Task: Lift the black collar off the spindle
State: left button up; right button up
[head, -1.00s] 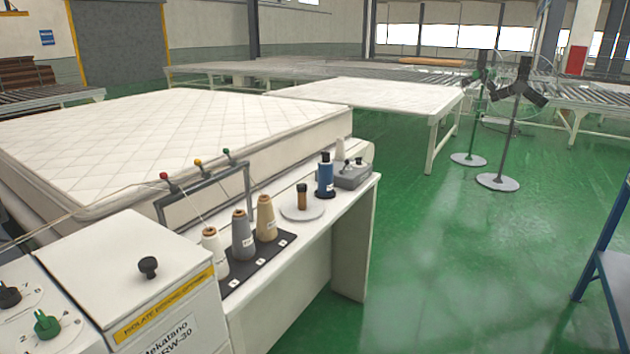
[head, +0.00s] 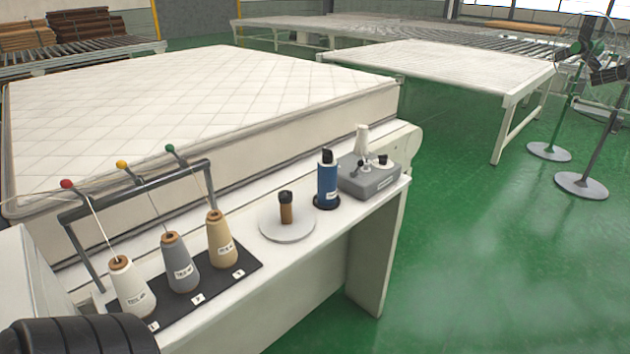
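A brown spindle (head: 286,213) stands upright on a round white disc (head: 287,230) on the white bench. A short black collar (head: 285,196) sits around its top. To its right, a blue spool (head: 327,182) stands on a black base and also has a black piece at its top. Neither gripper is in view, and nothing touches the collar.
Three thread cones, white (head: 133,290), grey (head: 180,265) and tan (head: 221,242), stand on a black mat under a wire frame. A grey box (head: 370,180) stands at the bench's far end. A quilted mattress (head: 200,110) lies behind. A black ribbed part (head: 80,336) covers the lower left corner. Green floor is open at right.

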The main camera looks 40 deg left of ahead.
aim_at(282, 200)
jog(key=i, duration=1.4)
jog(key=i+l+u, duration=0.1)
jog(key=i+u, duration=0.15)
jog(key=i, duration=0.3)
jog(key=i+l+u, duration=0.15)
jog(key=i+u, duration=0.15)
jog(key=i, duration=0.2)
jog(key=u, duration=3.05)
